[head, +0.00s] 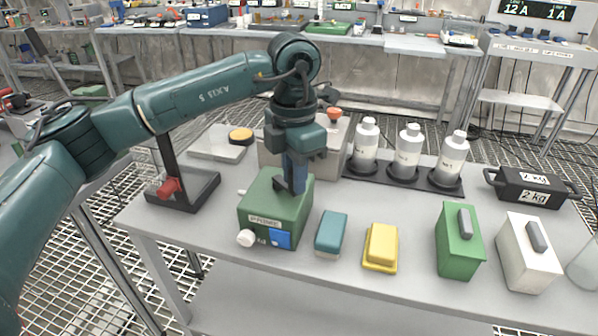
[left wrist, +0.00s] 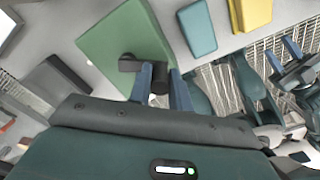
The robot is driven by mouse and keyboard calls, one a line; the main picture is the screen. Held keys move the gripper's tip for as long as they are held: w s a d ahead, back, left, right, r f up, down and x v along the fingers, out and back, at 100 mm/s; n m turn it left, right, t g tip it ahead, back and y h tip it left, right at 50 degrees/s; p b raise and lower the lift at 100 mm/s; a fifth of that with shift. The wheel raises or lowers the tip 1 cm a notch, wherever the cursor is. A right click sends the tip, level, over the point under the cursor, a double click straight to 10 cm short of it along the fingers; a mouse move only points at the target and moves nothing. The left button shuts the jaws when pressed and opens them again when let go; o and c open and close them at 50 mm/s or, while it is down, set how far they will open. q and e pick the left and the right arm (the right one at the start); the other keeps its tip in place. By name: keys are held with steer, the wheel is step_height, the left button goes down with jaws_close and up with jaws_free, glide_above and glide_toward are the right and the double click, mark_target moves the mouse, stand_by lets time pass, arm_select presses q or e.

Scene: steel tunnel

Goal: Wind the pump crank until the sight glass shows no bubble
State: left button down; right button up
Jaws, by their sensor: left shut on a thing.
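The pump is a green box (head: 262,208) with a label that seems to read PRIME, on the near left part of the table. A blue square window (head: 280,239), perhaps the sight glass, is on its front; I cannot tell whether it holds a bubble. A white knob (head: 245,238) is at the front left corner. My left gripper (head: 292,184) points down over the box top. In the left wrist view its blue fingers (left wrist: 160,84) are shut on the dark crank handle (left wrist: 159,86). My right gripper (left wrist: 284,54) appears at that view's right edge, fingers apart and empty.
Right of the pump lie a teal block (head: 331,232) and a yellow block (head: 381,246), then a green box (head: 460,240) and a white box (head: 527,252). Three bottles (head: 409,152) stand behind. A black stand with a red part (head: 169,187) is at left.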

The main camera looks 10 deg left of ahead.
arm_select(q)
steer(key=m, duration=0.1)
steer(key=s+m, duration=0.1)
steer(key=shift+a+m+b, duration=0.35)
steer(key=shift+m, duration=0.05)
steer(key=m, duration=0.1)
steer(key=a+m, duration=0.1)
steer(key=shift+s+m+b, duration=0.25)
steer(key=shift+m+b, duration=0.1)
steer(key=shift+m, duration=0.05)
steer(key=m, duration=0.1)
steer(key=a+m, duration=0.1)
steer(key=m, duration=0.1)
steer(key=shift+s+b, duration=0.25)
steer(key=shift+b, duration=0.1)
steer(key=shift+a+m, duration=0.45)
steer(key=shift+m, duration=0.65)
arm_select(e)
steer(key=shift+s+d+t, duration=0.15)
steer(key=shift+d+t, duration=0.05)
steer(key=shift+t, duration=0.1)
arm_select(q)
steer(key=shift+a+m, duration=0.1)
steer(key=shift+m, duration=0.2)
steer(key=c, duration=1.3)
jaws_free()
arm_select(e)
steer(key=shift+d, duration=0.1)
